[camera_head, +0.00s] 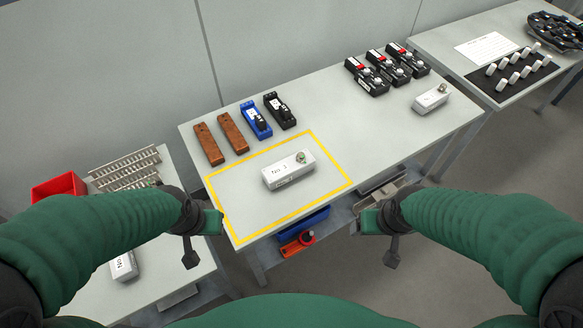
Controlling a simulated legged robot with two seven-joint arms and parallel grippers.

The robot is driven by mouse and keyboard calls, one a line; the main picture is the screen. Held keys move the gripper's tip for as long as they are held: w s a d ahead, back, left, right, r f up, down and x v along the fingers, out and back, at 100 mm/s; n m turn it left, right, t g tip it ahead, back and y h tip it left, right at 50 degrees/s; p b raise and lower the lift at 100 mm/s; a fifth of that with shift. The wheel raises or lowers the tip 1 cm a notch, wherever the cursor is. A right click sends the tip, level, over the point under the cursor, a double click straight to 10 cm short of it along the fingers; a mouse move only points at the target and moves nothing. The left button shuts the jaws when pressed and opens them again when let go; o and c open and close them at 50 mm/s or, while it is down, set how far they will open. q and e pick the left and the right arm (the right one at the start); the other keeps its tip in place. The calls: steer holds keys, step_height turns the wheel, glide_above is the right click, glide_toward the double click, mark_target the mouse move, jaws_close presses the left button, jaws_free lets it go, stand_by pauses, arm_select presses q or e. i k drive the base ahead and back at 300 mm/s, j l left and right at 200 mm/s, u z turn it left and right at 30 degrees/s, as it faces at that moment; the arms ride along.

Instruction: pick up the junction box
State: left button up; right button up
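A similar white box (430,98) lies at that table's right end. Another labelled white box (124,266) lies on the left table, partly hidden by my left arm. My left gripper (212,223) is left of and nearer than the middle box, apart from it. My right gripper (368,222) is right of and nearer than it, also apart. Neither gripper shows anything held; finger opening is unclear.
Two brown blocks (221,137), a blue device (256,119) and a black device (279,110) stand behind the outline. Black devices (382,68) stand at the back right. Blue and red-orange items (297,243) lie below the front edge.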

mark_target(276, 175)
steer(key=i+l, duration=0.4)
steer(key=l, duration=0.25)
steer(key=i+l, duration=0.2)
steer(key=l+u, duration=0.05)
steer(key=l, duration=0.05)
